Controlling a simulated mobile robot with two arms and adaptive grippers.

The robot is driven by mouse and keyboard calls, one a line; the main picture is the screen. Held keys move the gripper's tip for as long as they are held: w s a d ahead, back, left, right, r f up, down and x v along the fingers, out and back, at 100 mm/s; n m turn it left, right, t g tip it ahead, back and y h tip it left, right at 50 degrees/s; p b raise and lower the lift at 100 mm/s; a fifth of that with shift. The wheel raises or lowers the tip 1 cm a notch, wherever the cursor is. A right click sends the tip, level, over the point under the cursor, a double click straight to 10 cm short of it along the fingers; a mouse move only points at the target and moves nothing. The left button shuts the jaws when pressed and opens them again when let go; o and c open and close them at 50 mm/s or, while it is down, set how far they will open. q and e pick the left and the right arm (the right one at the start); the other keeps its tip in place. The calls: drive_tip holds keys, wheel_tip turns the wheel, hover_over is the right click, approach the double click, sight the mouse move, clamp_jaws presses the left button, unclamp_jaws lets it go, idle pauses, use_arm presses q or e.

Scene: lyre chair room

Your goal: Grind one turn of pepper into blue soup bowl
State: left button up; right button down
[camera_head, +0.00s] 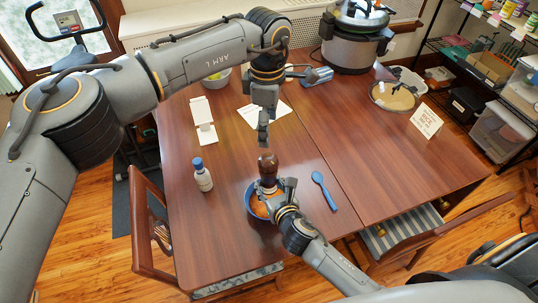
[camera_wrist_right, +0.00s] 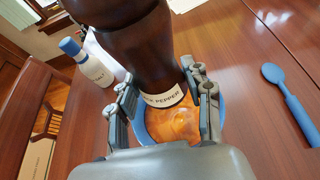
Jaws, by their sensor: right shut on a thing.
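The dark brown pepper mill (camera_head: 268,170) has a pale label band reading "PEPPER" and stands roughly upright over the blue soup bowl (camera_head: 248,199). My right gripper (camera_head: 274,188) is shut on the lower part of the mill. In the right wrist view the mill (camera_wrist_right: 143,45) is between the two fingers of the gripper (camera_wrist_right: 163,92), with the orange soup (camera_wrist_right: 183,125) and part of the bowl's blue rim behind it. Most of the bowl is hidden by the mill and gripper. My left gripper (camera_head: 263,132) points down just above the mill's top, apart from it; its finger opening is unclear.
A white salt bottle with a blue cap (camera_head: 202,176) stands left of the bowl. A blue spoon (camera_head: 324,191) lies to its right. A large pot (camera_head: 352,42), a round tray (camera_head: 394,96) and a sign card (camera_head: 426,121) are farther back. The table's left front is clear.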

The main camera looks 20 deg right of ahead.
use_arm(q)
drive_tip(key=s+d+f+m+g+h, duration=0.1)
drive_tip(key=s+d+f+g+h, duration=0.2)
drive_tip(key=s+d+f+h, duration=0.4)
drive_tip(key=n+t+h, duration=0.8)
drive_tip(key=n+t, duration=0.5)
approach(261, 167)
drive_tip(key=x, duration=1.3)
drive_tip(key=shift+s+r, duration=0.15)
